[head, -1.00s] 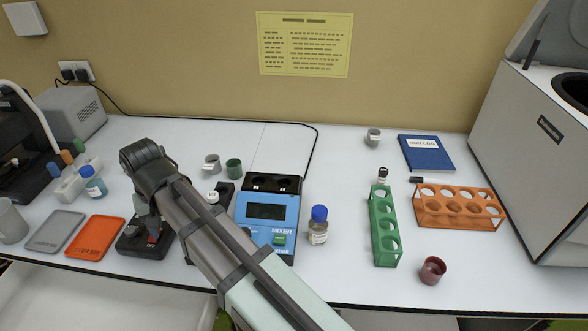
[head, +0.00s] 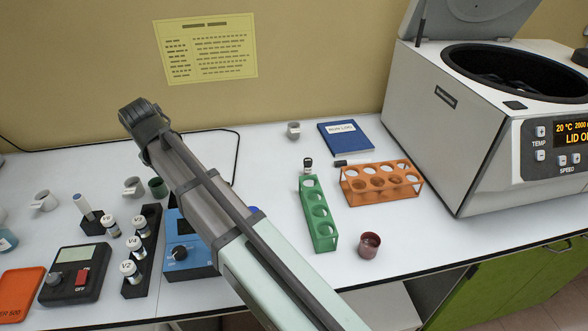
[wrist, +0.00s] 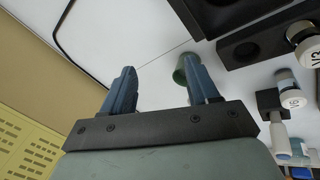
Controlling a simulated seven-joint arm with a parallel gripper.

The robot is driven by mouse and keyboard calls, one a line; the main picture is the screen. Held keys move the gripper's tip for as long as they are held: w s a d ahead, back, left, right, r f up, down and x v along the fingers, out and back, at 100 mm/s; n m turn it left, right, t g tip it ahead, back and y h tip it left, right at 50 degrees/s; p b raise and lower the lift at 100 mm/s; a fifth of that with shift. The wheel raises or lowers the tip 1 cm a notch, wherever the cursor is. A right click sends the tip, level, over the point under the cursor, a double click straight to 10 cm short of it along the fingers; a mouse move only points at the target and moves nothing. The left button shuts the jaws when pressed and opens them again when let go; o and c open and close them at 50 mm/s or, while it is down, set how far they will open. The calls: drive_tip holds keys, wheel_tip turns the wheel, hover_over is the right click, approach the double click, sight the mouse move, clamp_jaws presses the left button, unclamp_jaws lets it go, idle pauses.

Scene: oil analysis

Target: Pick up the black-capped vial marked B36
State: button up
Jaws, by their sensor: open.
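A small vial with a black cap (head: 308,162) stands at the far end of the green rack (head: 323,243) in the head view. Its marking is too small to read. I cannot tell whether it sits in the rack's end hole or just behind it. My gripper shows in the wrist view (wrist: 160,88), with its two blue fingers apart and nothing between them. In the head view the end of my arm is well left of the vial, and the fingers are hidden.
A dark red cup (head: 369,246) stands in front. My arm partly covers the blue mixer (head: 187,262).

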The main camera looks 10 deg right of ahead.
drive_tip(key=w+d, duration=0.4)
drive_tip(key=d, duration=0.4)
wheel_tip(320, 180, up, 3)
drive_tip(key=n+g, duration=0.4)
hover_over(308, 168)
drive_tip(key=w, duration=0.1)
drive_tip(key=shift+w+d+f, duration=0.1)
drive_tip(key=shift+f, duration=3.2)
drive_tip(key=shift+w+d+f, duration=0.1)
drive_tip(key=shift+f, duration=3.15)
clamp_jaws()
